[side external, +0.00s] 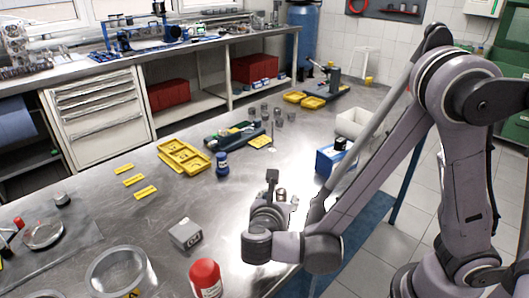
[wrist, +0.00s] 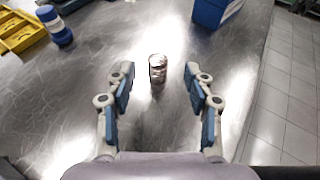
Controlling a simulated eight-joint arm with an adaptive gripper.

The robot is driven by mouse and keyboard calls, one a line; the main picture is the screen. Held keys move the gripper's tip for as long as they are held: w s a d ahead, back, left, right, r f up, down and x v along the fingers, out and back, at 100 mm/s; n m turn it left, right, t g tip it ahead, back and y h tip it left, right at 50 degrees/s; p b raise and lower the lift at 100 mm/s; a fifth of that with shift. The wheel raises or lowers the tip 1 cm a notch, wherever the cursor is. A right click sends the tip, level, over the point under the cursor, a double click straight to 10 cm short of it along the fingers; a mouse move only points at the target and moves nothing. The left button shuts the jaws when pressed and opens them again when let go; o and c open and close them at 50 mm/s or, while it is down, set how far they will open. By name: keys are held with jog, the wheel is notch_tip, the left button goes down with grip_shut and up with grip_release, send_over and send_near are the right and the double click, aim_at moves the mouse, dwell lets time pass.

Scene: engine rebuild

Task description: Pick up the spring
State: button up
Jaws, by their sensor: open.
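A small shiny metal cylinder (wrist: 157,68), which appears to be the spring, stands on the metal bench ahead of my gripper in the wrist view. Its coils are too small to make out clearly. In the side external view it appears as a small metallic shape (side external: 281,194) beside my fingers, partly crowded by them. My gripper (wrist: 158,84) is open and empty, with a blue-padded finger on each side. The cylinder lies roughly on the midline between the fingers, near or just beyond the tips, touching neither. My gripper (side external: 280,190) is low over the bench in the side external view.
A blue bottle (side external: 222,164) and yellow trays (side external: 183,157) stand to the left. A blue box (side external: 334,160) stands near the bench's right edge. A red-capped container (side external: 205,279) and grey box (side external: 185,233) are nearer the camera. Bench around the cylinder is clear.

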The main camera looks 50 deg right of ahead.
aim_at(282, 189)
jog(key=shift+x, duration=2.9)
jog(key=shift+w+a, duration=0.1)
jog(key=shift+a, duration=0.1)
grip_shut()
